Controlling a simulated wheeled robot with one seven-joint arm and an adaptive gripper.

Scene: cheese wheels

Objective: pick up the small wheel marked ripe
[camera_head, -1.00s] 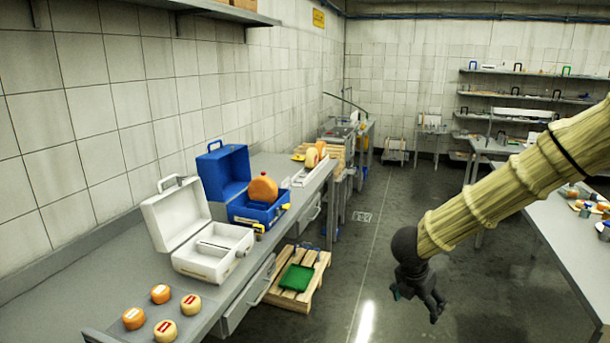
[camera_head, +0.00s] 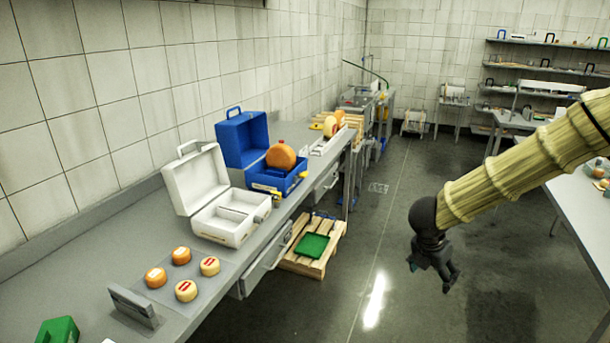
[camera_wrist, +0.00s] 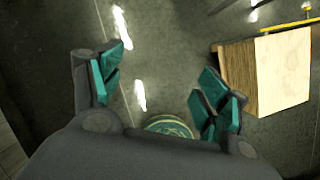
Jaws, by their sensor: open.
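Several small cheese wheels stand on a thin mat on the grey counter (camera_head: 60,285) at left. Two are orange with pale labels, a rear one (camera_head: 181,255) and a left one (camera_head: 155,277). Two are pale yellow with red labels, a right one (camera_head: 210,265) and a front one (camera_head: 186,291). The label writing is too small to read, so I cannot tell which is marked ripe. My gripper (camera_head: 440,272) hangs over the floor, well right of the counter and apart from the wheels. In the wrist view my gripper (camera_wrist: 157,85) is open and empty, above the dark floor.
An open white case (camera_head: 228,222) and an open blue case (camera_head: 245,150) holding a large orange wheel (camera_head: 281,156) stand behind the small wheels. A metal holder (camera_head: 133,304) and a green box (camera_head: 58,331) stand nearer. A pallet (camera_head: 302,266) lies on the floor.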

